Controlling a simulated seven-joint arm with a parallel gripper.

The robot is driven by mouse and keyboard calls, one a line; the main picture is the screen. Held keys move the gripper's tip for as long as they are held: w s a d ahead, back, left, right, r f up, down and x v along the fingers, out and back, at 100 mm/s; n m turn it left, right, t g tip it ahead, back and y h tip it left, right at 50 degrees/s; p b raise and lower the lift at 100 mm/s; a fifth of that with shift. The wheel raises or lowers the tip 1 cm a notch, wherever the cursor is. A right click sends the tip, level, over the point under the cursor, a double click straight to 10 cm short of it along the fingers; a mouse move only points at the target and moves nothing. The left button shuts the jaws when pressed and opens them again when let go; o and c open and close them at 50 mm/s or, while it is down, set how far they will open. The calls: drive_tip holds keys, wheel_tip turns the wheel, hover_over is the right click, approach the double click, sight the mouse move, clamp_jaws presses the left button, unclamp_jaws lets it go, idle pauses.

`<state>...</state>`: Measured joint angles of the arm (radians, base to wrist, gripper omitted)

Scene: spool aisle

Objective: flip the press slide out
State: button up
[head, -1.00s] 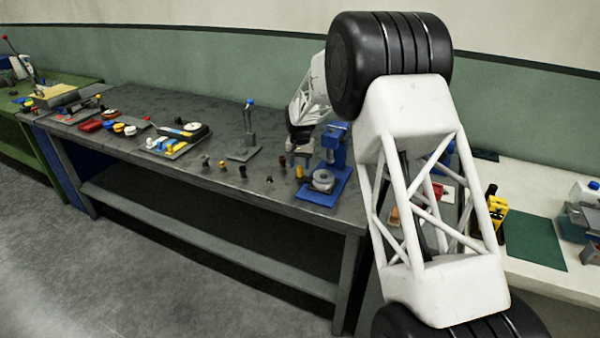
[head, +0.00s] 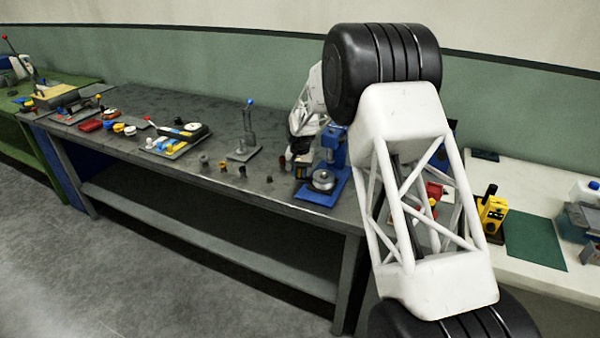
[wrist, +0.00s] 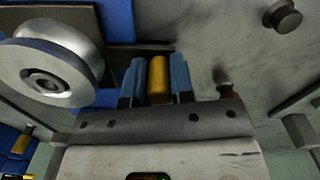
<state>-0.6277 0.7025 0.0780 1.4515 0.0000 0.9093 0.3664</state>
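The blue press (head: 333,150) stands at the right end of the grey bench, with a round silver piece (head: 322,180) on its base. In the wrist view this silver piece (wrist: 45,72) is at upper left, beside a dark flat bar (wrist: 138,47) that looks like the slide. My gripper (wrist: 158,80) points at the press, with a blue finger on each side of an upright yellow knob (wrist: 158,75). The fingers look closed against the knob with no clear gap. In the head view my gripper (head: 302,158) is small at the press's left and hides the knob.
Several small pegs (head: 242,171) stand on the bench left of the press, near a grey post stand (head: 248,140) with a blue tip. A dark peg (wrist: 226,90) stands close right of my fingers. A white bench with a green mat (head: 535,241) is at right.

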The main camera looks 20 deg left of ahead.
clamp_jaws()
drive_tip(key=shift+s+f, duration=0.1)
drive_tip(key=shift+s, duration=2.6)
drive_tip(key=o, duration=0.7)
unclamp_jaws()
drive_tip(key=shift+r, duration=3.95)
